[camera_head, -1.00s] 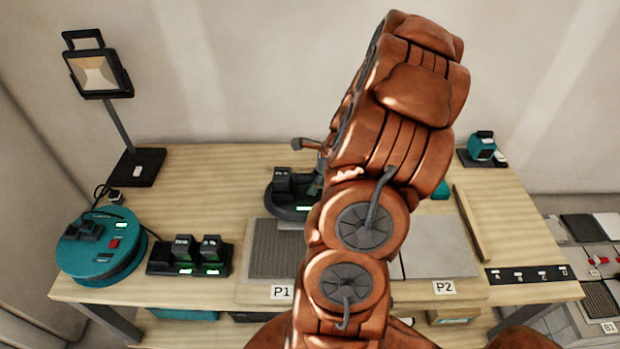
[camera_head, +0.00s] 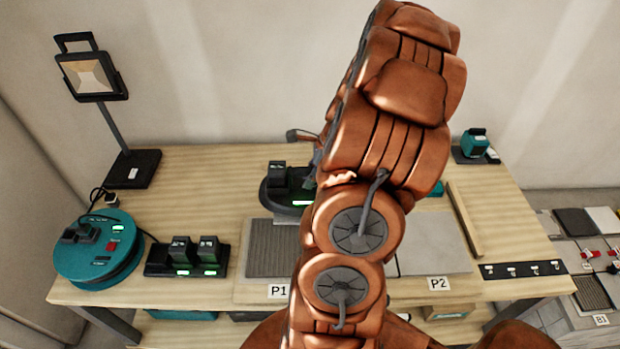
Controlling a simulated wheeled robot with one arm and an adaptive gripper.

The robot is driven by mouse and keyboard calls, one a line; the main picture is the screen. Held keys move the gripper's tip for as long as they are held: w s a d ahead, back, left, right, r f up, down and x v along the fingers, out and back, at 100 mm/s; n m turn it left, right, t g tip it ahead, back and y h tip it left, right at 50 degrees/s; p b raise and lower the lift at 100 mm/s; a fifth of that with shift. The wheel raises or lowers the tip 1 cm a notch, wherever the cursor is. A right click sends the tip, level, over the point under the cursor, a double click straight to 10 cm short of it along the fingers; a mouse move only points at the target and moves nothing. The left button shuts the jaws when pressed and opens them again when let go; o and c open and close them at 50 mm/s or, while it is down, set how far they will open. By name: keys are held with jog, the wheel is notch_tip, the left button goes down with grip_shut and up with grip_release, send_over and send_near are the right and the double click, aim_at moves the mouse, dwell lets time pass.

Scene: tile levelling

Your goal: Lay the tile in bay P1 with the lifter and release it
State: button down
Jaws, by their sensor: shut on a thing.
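The black round lifter (camera_head: 270,195) with a battery block and a green-lit display is behind bay P1 in the picture. My gripper (camera_head: 313,180) is mostly hidden behind my orange arm. Only a small grey part of it shows at the lifter's right side, shut on the lifter. Bay P1 (camera_head: 268,250) has a grey ribbed bed, and its right part is hidden by my arm. A small pale grey patch (camera_head: 287,221) shows just below the lifter. I cannot tell whether it is a tile edge.
Bay P2 (camera_head: 435,245) shows a smooth grey surface at the right. A teal reel (camera_head: 98,262) and a charger with two batteries (camera_head: 187,257) stand at the left. A work lamp (camera_head: 130,172) stands at the back left. A wooden strip (camera_head: 464,220) lies right of P2.

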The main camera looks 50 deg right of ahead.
aim_at(309, 168)
jog(key=shift+r+p, duration=0.7)
jog(key=shift+r, duration=1.3)
